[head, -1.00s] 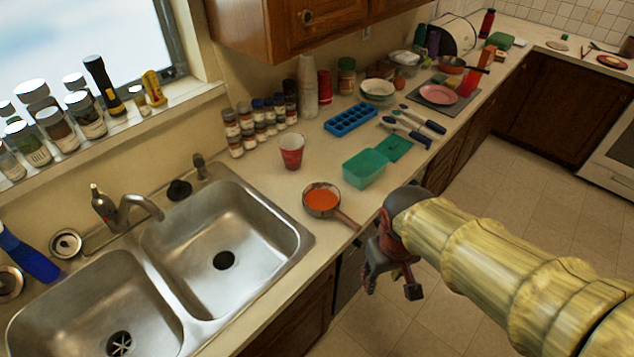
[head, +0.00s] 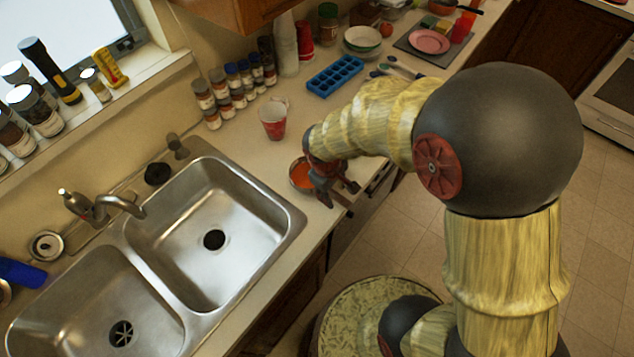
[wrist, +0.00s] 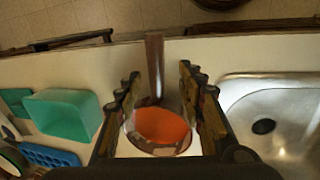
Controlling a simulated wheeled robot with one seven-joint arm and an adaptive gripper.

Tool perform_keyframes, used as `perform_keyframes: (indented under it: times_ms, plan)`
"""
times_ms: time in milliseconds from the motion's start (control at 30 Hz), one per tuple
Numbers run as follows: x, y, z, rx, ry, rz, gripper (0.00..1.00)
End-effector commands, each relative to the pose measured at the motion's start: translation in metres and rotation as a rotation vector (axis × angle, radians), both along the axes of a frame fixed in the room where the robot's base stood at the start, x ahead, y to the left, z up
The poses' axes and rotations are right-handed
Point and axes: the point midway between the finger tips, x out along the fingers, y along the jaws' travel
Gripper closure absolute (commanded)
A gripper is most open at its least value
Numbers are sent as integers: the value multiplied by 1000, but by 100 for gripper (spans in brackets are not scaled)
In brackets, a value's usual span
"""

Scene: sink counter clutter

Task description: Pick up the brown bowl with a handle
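The brown bowl with a handle (head: 299,176) is a small round pan with an orange inside, on the counter right of the sink. In the wrist view the bowl (wrist: 162,128) lies below my gripper, its brown handle (wrist: 155,65) pointing to the counter's front edge. My gripper (head: 340,197) is over the bowl in the head view and hides part of it and its handle. In the wrist view my gripper (wrist: 158,85) is open, with one finger on each side of the bowl and handle. I cannot tell whether the fingers touch it.
A teal container (wrist: 62,113) stands left of the bowl in the wrist view, and the sink (wrist: 290,130) is to its right. A red cup (head: 273,120), a blue tray (head: 335,74) and several spice jars (head: 230,88) stand behind it. The counter between cup and sink is clear.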

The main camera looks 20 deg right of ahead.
Motion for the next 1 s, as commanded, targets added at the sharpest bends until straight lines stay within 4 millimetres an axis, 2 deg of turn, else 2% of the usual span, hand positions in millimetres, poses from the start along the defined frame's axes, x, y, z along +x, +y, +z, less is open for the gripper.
perform_keyframes:
  times_ms: [300, 567, 1000]
  plan:
    - [6, -12, -41, 0, 2, -1, 61]
    - [7, -12, -42, 1, -1, -1, 62]
    - [7, -12, -42, 0, 0, -1, 87]
